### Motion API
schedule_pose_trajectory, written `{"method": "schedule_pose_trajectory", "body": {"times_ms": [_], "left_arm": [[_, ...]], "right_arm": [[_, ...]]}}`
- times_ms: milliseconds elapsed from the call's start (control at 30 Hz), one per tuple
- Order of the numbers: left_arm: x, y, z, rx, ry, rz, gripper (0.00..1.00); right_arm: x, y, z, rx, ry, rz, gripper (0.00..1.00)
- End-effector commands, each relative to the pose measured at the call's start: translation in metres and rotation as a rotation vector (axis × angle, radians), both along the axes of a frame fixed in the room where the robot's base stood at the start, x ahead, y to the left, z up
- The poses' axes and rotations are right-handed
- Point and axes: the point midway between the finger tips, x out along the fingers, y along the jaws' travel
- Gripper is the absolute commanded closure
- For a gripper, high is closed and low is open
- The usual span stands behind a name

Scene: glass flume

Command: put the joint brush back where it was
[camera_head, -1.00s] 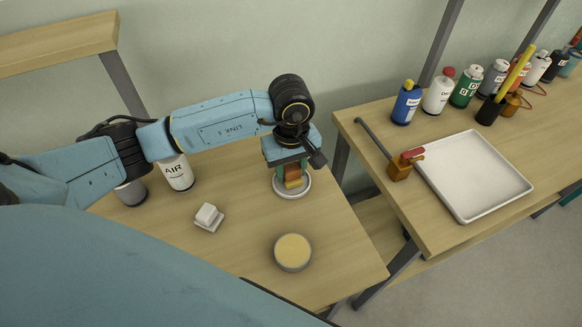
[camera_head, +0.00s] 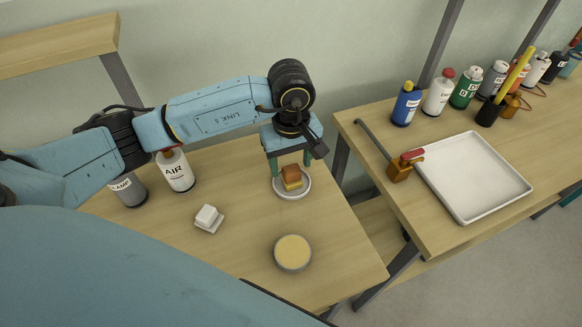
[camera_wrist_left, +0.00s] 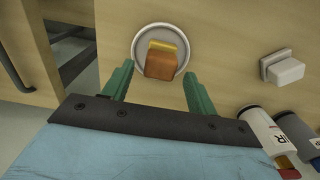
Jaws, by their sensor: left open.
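The joint brush, which I take to be the small block with a brown top (camera_head: 291,173) and a yellow lower part, stands on a round white dish (camera_head: 304,192) on the left table. In the left wrist view the brush (camera_wrist_left: 160,64) sits inside the rim of the dish (camera_wrist_left: 139,40). My left gripper (camera_head: 291,168) is open, with its green fingers on either side of the brush and slightly above it. In the left wrist view the gripper (camera_wrist_left: 157,76) shows clear gaps between both fingers and the brush. My right gripper is not in view.
A white block (camera_head: 208,217), a round tub with yellow contents (camera_head: 293,252), an AIR can (camera_head: 176,171) and a grey can (camera_head: 128,190) share this table. Across a gap, another table holds a white tray (camera_head: 475,178), a brown block with a rod (camera_head: 399,170) and several bottles.

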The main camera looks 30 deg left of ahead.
Motion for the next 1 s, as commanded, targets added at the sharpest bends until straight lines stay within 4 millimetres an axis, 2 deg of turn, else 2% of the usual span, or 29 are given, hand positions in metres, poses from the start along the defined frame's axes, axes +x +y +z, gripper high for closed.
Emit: {"method": "schedule_pose_trajectory", "body": {"times_ms": [33, 200, 400, 633, 867, 1000], "left_arm": [[0.002, 0.000, 0.014, -0.001, -0.007, -0.002, 0.42], [0.001, 0.000, 0.051, 0.000, -0.006, -0.001, 0.42], [0.001, 0.000, 0.080, -0.001, -0.002, 0.000, 0.42], [0.000, 0.000, 0.090, 0.000, 0.000, 0.000, 0.42], [0.000, 0.000, 0.090, -0.002, 0.001, 0.001, 0.42], [-0.002, -0.009, 0.082, -0.054, 0.032, 0.027, 0.42]], "right_arm": [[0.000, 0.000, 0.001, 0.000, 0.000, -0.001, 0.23], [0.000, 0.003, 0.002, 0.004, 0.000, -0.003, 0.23], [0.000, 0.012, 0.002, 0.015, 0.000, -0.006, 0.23], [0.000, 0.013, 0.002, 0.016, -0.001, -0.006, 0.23], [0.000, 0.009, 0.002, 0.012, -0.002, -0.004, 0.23], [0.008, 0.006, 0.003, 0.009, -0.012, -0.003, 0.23]]}}
